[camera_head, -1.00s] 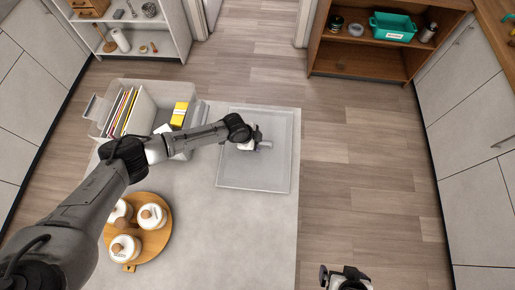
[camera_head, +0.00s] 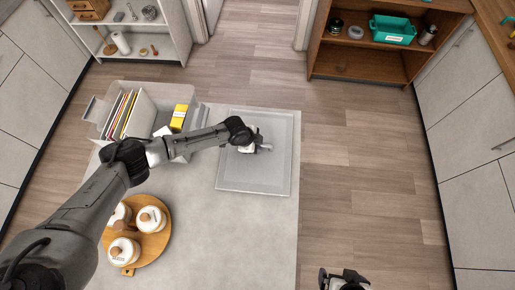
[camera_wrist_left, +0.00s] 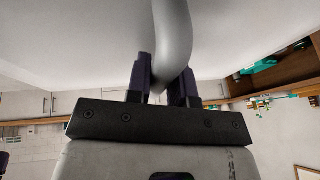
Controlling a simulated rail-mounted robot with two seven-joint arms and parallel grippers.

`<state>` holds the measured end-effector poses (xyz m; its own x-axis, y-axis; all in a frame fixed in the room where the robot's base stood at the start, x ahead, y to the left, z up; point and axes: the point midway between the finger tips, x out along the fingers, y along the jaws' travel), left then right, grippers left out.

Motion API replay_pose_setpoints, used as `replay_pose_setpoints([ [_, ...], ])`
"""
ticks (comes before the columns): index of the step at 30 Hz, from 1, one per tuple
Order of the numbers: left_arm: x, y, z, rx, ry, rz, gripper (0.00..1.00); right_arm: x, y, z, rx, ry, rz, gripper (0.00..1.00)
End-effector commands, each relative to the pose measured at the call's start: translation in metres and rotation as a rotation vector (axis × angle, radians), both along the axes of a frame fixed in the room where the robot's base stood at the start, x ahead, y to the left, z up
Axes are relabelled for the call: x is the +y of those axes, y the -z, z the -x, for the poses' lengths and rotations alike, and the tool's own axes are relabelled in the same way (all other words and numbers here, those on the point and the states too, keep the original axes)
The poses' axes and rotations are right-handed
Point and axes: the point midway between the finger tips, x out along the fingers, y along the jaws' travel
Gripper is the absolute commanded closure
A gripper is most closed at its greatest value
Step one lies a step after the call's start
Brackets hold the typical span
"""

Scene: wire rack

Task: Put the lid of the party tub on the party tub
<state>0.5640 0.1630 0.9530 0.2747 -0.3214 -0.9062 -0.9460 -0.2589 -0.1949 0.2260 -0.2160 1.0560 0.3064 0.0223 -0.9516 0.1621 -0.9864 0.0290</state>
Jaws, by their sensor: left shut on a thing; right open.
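The pale, translucent, square lid (camera_head: 268,177) is over the worktop right of centre, with a grey bar handle on top that shows large in the left wrist view (camera_wrist_left: 173,40). My left gripper (camera_head: 262,149) is shut on this handle, with its two dark fingers (camera_wrist_left: 163,82) on either side of it. The lid's gap to what is below is hard to tell, and the party tub cannot be clearly told apart under it. My right gripper (camera_head: 343,278) is open and empty at the bottom edge, right of the worktop.
A grey bin (camera_head: 144,88) with upright folders and a yellow box (camera_head: 179,115) stand at the worktop's back left. A round wooden tray (camera_head: 158,241) holds white lidded jars at the front left. A teal bin (camera_head: 393,28) sits on the wooden shelf. The worktop's front right is bare.

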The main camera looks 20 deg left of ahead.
Motion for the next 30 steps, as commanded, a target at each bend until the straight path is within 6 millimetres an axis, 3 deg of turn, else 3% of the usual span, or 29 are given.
replay_pose_setpoints([
  [30,0.000,-0.015,0.000,0.000,0.000,0.000,1.00,-0.002,-0.013,0.000,0.000,-0.004,0.007,0.01],
])
